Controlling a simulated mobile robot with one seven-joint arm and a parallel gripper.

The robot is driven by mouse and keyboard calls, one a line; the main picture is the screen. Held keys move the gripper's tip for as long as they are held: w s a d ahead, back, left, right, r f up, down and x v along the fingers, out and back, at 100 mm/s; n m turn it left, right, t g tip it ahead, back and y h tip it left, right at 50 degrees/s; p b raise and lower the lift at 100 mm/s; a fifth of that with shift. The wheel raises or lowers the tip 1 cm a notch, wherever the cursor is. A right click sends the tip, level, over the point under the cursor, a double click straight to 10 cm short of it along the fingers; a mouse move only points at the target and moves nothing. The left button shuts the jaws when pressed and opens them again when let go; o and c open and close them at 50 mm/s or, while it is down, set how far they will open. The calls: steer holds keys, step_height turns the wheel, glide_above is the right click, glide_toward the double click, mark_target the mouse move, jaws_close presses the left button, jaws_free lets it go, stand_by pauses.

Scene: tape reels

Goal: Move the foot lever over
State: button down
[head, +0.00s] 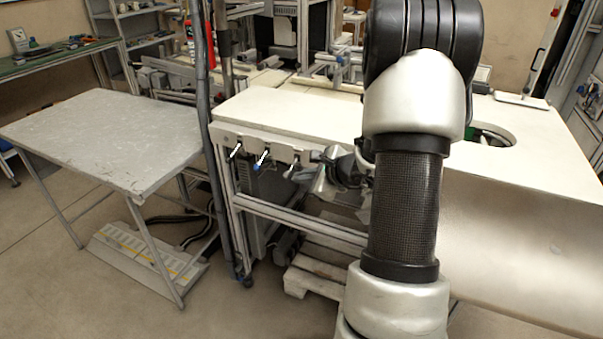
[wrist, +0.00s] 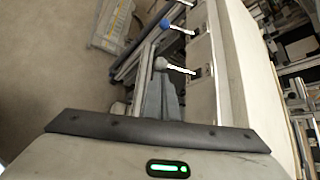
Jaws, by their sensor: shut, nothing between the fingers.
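A row of three small levers hangs on the front edge of the white bench in the head view: a left lever (head: 236,150), a middle lever with a blue knob (head: 257,167) and a right lever (head: 291,168). The pictures do not mark which is the foot lever. In the wrist view the blue knob (wrist: 166,23) and the right lever's grey knob (wrist: 160,63) show clearly. My gripper (wrist: 161,80) is shut and empty, its tips just short of the grey knob. I cannot tell if they touch. In the head view my arm partly hides my gripper (head: 325,172).
The white bench top (head: 310,120) lies above the levers, with its metal frame (head: 290,215) below. A grey table (head: 110,140) stands to the left. A pallet (head: 310,282) lies under the bench. Open floor lies in front on the left.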

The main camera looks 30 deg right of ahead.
mark_target(288, 172)
step_height(288, 172, up, 3)
steer(key=m+g+y+p, duration=0.1)
steer(key=p, duration=0.6)
steer(key=m+g+y+p, duration=0.1)
steer(key=p, duration=0.2)
steer(key=shift+w+r, duration=0.1)
steer(key=shift+r, duration=0.25)
steer(key=shift+f+b, duration=0.4)
steer(key=shift+f, duration=0.15)
steer(key=shift+r, duration=0.15)
steer(key=shift+r+p, duration=0.45)
steer(key=shift+r, duration=0.25)
